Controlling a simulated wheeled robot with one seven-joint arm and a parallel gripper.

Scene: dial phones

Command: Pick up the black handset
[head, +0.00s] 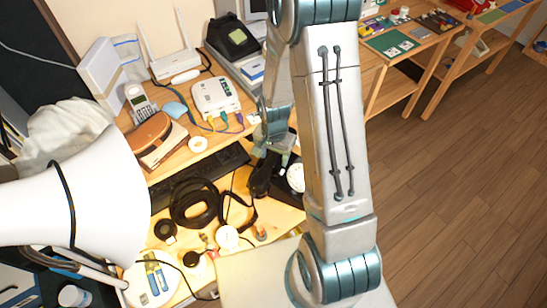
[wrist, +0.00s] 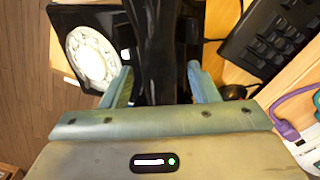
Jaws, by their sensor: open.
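The black handset (wrist: 163,40) runs up the middle of the wrist view, between the two fingers of my gripper (wrist: 160,70). My gripper is open, with one finger on each side of the handset. I cannot tell whether either finger touches it. The black dial phone with its white dial (wrist: 92,57) is left of the handset in the wrist view. In the head view the handset (head: 263,174) shows as a dark shape beside the white dial (head: 296,177). My arm hides part of the phone there.
A black keyboard (wrist: 268,35) lies close to the right of my gripper. A coiled black cable (head: 194,203) and small items clutter the desk. A white lamp shade (head: 80,190) stands at left. A raised shelf holds a white box with cables (head: 215,96).

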